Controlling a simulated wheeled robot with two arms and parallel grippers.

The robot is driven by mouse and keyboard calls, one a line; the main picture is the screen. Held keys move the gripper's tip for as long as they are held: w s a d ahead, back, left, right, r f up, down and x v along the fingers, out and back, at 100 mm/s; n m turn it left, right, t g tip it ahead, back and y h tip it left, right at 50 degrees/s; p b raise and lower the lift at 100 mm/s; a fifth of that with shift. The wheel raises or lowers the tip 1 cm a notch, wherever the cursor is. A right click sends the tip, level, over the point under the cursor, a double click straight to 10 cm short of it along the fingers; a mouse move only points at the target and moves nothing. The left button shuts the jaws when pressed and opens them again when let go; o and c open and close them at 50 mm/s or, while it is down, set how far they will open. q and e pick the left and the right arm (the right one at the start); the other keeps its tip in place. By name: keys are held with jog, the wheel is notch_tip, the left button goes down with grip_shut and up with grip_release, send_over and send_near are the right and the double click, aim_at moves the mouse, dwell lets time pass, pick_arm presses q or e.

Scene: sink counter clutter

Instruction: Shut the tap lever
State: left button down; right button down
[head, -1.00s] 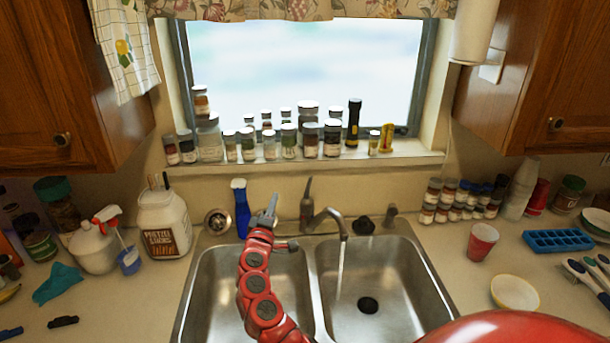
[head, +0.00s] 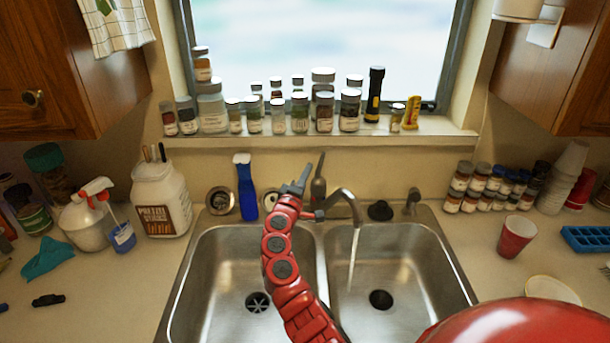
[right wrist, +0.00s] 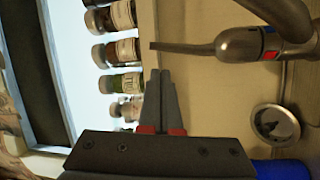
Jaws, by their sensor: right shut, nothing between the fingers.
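The tap (head: 342,205) stands behind the double sink, and its spout runs a thin stream of water (head: 353,255) into the right basin. Its lever (head: 320,167) points up, just right of my right gripper (head: 304,176) in the head view. In the right wrist view the lever (right wrist: 185,47) is a thin grey bar on the tap body, which has a red and blue mark. My right gripper (right wrist: 160,75) is shut and empty there, its fingertips close to the lever's end with a small gap showing. My left gripper is not in view.
A black stopper (head: 380,210) sits to the right. Both basins are clear.

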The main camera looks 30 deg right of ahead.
aim_at(321, 163)
jog(key=x, duration=0.6)
jog(key=shift+w, duration=0.15)
jog(key=shift+d+f, duration=0.1)
jog(key=shift+f, duration=0.05)
